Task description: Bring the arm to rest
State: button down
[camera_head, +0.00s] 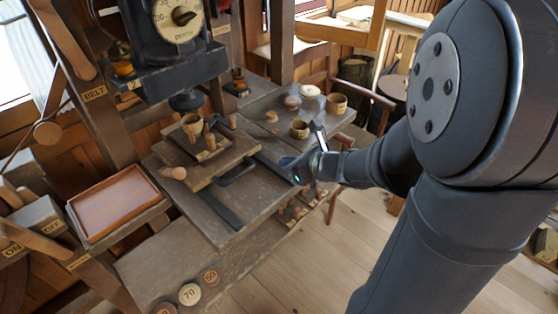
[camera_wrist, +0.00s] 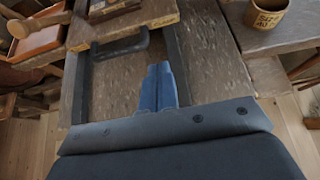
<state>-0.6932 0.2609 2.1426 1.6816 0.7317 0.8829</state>
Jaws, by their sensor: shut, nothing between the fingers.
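My gripper (camera_head: 296,171) is at the end of my dark arm, over the right end of the grey bench. In the wrist view its two blue fingers (camera_wrist: 158,86) are together, with nothing between them. They point at the bare bench top (camera_wrist: 210,65). A dark handle (camera_wrist: 119,46) on the edge of a wooden board lies ahead and to the left of the fingertips, apart from them. My arm comes in from the right in the head view.
More cups and bowls (camera_head: 300,128) stand on the table behind. An orange-brown tray (camera_head: 118,204) is at left. A machine with a dial (camera_head: 180,16) stands at the back. Wooden floor lies open in front.

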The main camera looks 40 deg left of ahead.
jog(key=shift+d+r, duration=0.15)
jog(key=shift+d, duration=0.25)
send_near(251, 153)
jog(key=f, duration=0.1)
jog(key=a+f, duration=0.1)
jog(key=f, duration=0.1)
jog(key=shift+a, duration=0.35)
jog(key=a, duration=0.3)
jog(key=shift+a+f, duration=0.1)
jog(key=shift+f, duration=0.05)
jog(key=shift+a, duration=0.4)
